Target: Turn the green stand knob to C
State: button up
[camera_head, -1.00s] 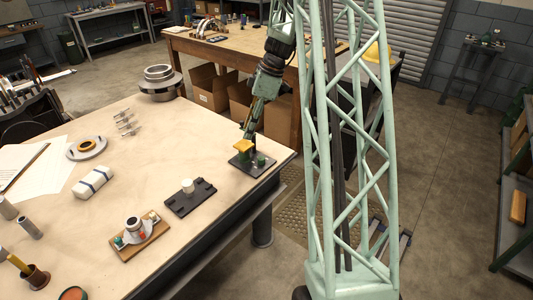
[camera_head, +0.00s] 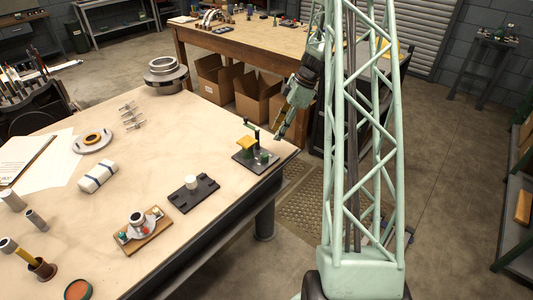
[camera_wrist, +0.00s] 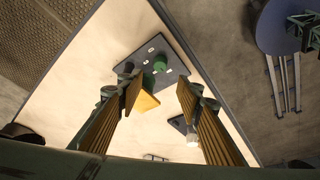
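The stand is a dark plate (camera_head: 243,158) near the table's right corner, with a yellow block (camera_head: 245,142), a dark post with a green top (camera_head: 250,122) and a low green knob (camera_head: 264,155). In the wrist view the round green knob (camera_wrist: 160,62) sits on the plate among small white marks, too small to read, so its setting cannot be told. The yellow block (camera_wrist: 143,101) shows just below it.
A black fixture with a white cylinder (camera_head: 191,183) and a wooden board with a small assembly (camera_head: 143,238) stand left of the stand. A flanged part (camera_head: 166,72) is at the back. The table edge runs close to the stand. Bare tabletop lies left of it.

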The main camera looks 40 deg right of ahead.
aim_at(265, 154)
jog(key=shift+f, duration=0.1)
jog(key=shift+x, duration=6.75)
jog(key=c, duration=0.8)
